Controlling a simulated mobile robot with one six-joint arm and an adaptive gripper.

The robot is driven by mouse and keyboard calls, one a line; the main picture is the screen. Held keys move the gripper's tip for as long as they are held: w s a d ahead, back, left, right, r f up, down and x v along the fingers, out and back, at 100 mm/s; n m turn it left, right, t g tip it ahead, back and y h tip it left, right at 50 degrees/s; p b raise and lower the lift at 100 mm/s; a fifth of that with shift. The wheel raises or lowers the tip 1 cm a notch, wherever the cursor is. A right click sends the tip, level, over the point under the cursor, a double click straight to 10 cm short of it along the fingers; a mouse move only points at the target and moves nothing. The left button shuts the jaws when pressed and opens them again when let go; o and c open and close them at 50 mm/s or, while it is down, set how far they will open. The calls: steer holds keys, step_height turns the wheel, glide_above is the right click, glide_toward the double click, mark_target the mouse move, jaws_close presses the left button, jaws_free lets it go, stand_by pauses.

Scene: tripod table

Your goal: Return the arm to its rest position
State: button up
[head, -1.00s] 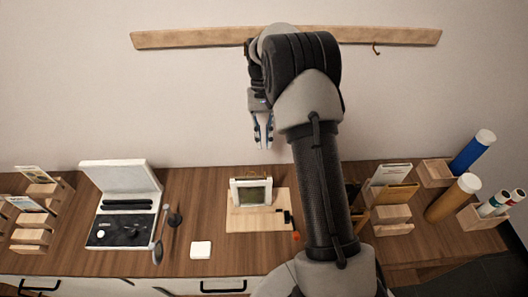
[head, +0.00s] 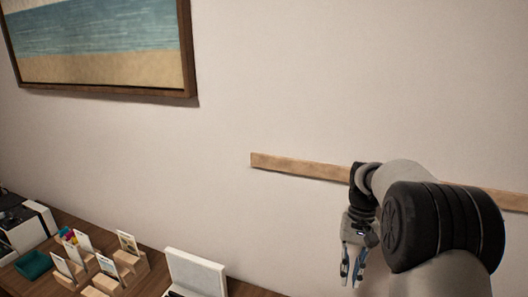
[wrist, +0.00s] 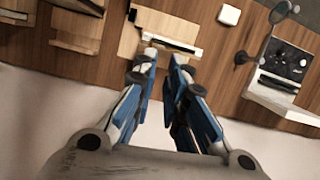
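My gripper (head: 351,280) hangs in the air in front of the wall at the lower right of the head view, pointing down. Its two blue and grey fingers are apart. In the wrist view my gripper (wrist: 163,62) has a clear gap between the fingertips, with nothing in it. Past the tips, the wooden table (wrist: 212,60) and the device on its light wooden board (wrist: 165,22) show. The gripper looks clear of the table. My arm reaches in from the lower right of the head view.
A wooden wall rail (head: 300,166) runs behind my gripper. A framed picture (head: 100,45) hangs at the upper left. Several card holders (head: 128,262), a green tray (head: 33,264) and an open white case (head: 196,273) stand on the table. A white square (wrist: 229,15) lies on it.

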steer(key=s+a+r+n+t+h+b, duration=0.15)
steer(key=s+a+r+t+b, duration=0.35)
steer(key=s+r, duration=0.55)
steer(key=s+a+f+n+t, duration=0.1)
steer(key=s+a+f, duration=0.1)
steer(key=s, duration=0.6)
steer(key=s+a+f+n+t+b, duration=0.1)
steer(key=s+f, duration=0.3)
steer(key=s, duration=0.4)
steer(key=shift+a+t, duration=0.5)
steer(key=shift+a, duration=0.3)
steer(key=shift+s+f, duration=0.1)
steer(key=shift+c, duration=0.3)
